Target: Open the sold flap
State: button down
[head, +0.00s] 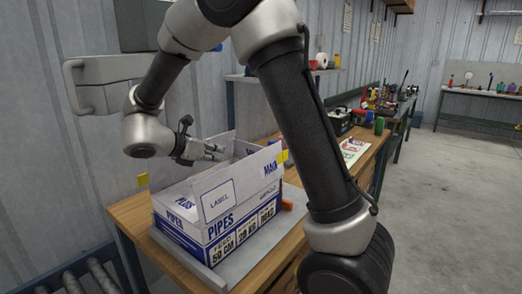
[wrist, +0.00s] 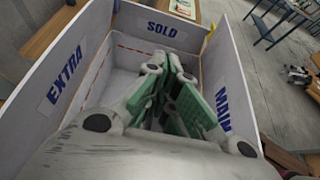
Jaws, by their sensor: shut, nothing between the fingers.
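The SOLD flap (wrist: 145,28) is the far flap in the wrist view. It stands raised at the far end of the open box, its lettered inner face toward me. In the wrist view, my gripper (wrist: 174,62) is shut and empty. Its tips are in front of the SOLD flap and partly cover its lower edge. I cannot tell whether they touch it.
The white and blue PIPES box (head: 222,234) sits on a grey plate on a wooden bench (head: 131,213). The EXTRA flap (wrist: 88,55) stands on the left in the wrist view, the MAIN flap (wrist: 222,85) on the right. A cluttered bench is behind; open floor lies right.

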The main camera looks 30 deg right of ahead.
send_near(252, 147)
jog(key=d+f, duration=0.1)
jog(key=w+d+f, duration=0.1)
jog(key=d+f, duration=0.1)
jog(key=w+d+f, duration=0.1)
jog(key=shift+d+f, duration=0.15)
jog(key=shift+f, duration=0.1)
dwell(0.3)
jog(key=shift+w+d+r, duration=0.25)
jog(key=shift+d+r, duration=0.35)
jog(key=shift+d, duration=0.15)
